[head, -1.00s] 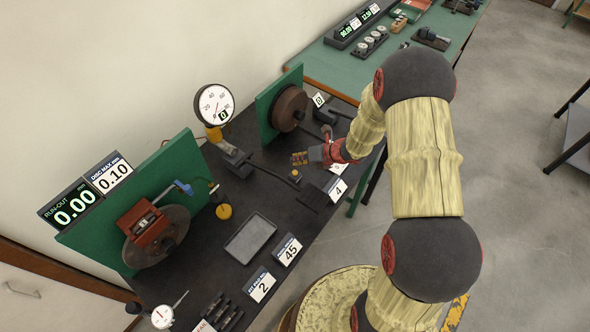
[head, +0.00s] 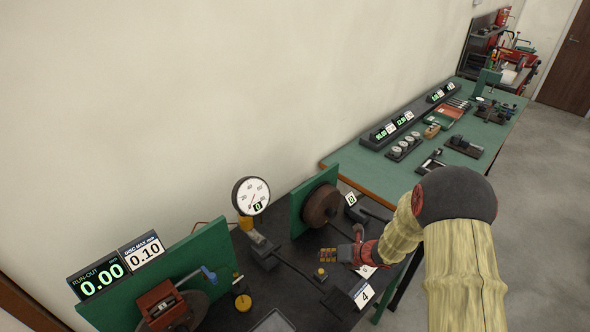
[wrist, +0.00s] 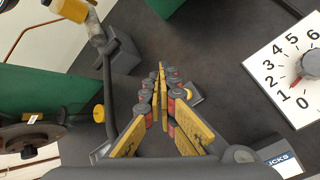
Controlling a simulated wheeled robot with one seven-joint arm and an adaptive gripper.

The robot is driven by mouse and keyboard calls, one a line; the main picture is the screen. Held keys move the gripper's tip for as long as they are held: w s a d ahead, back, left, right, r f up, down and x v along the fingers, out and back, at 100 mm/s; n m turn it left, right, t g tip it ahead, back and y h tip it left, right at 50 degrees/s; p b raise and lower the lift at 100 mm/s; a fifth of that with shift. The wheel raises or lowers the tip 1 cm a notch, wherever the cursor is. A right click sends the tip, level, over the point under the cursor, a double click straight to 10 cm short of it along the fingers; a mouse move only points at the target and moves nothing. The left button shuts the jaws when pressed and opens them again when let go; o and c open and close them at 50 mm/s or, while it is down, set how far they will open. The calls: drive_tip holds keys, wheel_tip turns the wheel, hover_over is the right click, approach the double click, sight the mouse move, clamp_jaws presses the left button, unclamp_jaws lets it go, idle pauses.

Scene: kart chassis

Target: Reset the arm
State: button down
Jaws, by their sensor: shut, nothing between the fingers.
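My gripper (head: 327,254) is above the dark bench top, reaching in from the right. Its fingers are shut with nothing between them. In the wrist view its yellow and grey fingers (wrist: 160,78) meet at their tips above the dark bench surface. My arm shows at the lower right of the head view, with its upper part curving in to the gripper. A pedal-like lever (head: 300,270) with a yellow knob (head: 320,273) is near the gripper in the picture. I cannot tell the gap between them.
A round gauge (head: 251,196) stands behind the bench's middle. A green panel with a brown disc (head: 321,205) stands beyond the gripper. Another green panel (head: 213,250) with a red caliper (head: 162,303) is at left. A green table (head: 380,165) stands behind. Grey floor is open at right.

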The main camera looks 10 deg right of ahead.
drive_tip(key=s+a+r+n+g+b, duration=0.1)
drive_tip(key=s+a+r+n, duration=0.25)
drive_tip(key=r+n, duration=0.3)
drive_tip(key=s+a+r+n+g+b, duration=0.1)
drive_tip(key=s+a+r+n+b, duration=0.1)
drive_tip(key=s+r+n, duration=0.35)
drive_tip(key=s+a+r+n+g+b, duration=0.1)
drive_tip(key=s+a+r+n, duration=0.2)
drive_tip(key=r+n, duration=0.45)
drive_tip(key=s+d+r+n+t+h+b, duration=0.1)
drive_tip(key=s+d+r+n+h+b, duration=0.1)
drive_tip(key=s+n, duration=0.6)
drive_tip(key=s+d+r+n+h+b, duration=0.1)
drive_tip(key=s+d+r+n+h, duration=0.3)
drive_tip(key=s+n, duration=0.5)
drive_tip(key=shift+s+d+r+t+b, duration=0.4)
drive_tip(key=shift+s+d+r, duration=0.3)
drive_tip(key=shift+d+r, duration=0.15)
